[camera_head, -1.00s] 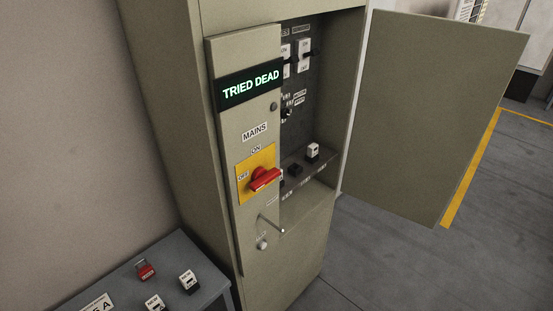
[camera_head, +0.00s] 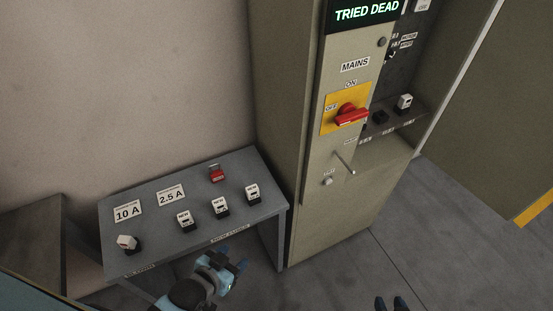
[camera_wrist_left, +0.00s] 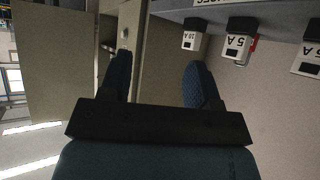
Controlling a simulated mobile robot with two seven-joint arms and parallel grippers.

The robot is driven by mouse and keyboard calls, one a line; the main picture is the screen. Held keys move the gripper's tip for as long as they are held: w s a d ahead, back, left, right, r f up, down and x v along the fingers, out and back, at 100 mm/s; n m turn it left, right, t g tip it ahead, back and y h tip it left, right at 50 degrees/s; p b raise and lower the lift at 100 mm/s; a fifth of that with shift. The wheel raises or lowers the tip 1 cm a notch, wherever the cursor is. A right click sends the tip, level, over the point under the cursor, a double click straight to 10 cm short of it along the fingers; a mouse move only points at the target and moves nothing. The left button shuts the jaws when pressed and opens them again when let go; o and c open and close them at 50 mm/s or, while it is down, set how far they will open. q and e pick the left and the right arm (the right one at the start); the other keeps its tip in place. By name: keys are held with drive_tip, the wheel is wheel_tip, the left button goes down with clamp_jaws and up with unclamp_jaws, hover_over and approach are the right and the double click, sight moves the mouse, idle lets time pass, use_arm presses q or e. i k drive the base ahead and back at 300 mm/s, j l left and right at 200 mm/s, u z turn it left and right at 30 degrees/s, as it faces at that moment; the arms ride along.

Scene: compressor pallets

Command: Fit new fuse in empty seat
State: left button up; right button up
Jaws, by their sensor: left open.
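Three white-and-black fuses stand along the bench's front edge: left (camera_head: 184,221), middle (camera_head: 220,207) and right (camera_head: 253,194). The wrist view shows fuses reading 10 A (camera_wrist_left: 191,36) and 5 A (camera_wrist_left: 237,42), plus another at the right edge (camera_wrist_left: 308,60). In the cabinet, a black seat (camera_head: 380,117) looks empty beside a seated white fuse (camera_head: 404,101); the mains panel partly hides the row. My left gripper (camera_head: 233,258) is open and empty, in front of the bench, apart from the fuses.
The grey bench (camera_head: 150,222) carries 10 A (camera_head: 128,212) and 2.5 A (camera_head: 171,196) labels, a tilted white fuse (camera_head: 127,242) and a red padlock-like item (camera_head: 216,174). The red mains handle (camera_head: 351,115) juts from the panel. The cabinet door (camera_head: 500,130) stands open at right.

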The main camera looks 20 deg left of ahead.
sight(252, 191)
drive_tip(key=i+l+u, duration=0.2)
drive_tip(key=u, duration=0.3)
drive_tip(key=i+l+u, duration=0.15)
drive_tip(key=l+u, duration=0.15)
drive_tip(key=u, duration=0.15)
drive_tip(key=l+u, duration=0.35)
drive_tip(key=u, duration=0.15)
drive_tip(key=i, duration=0.05)
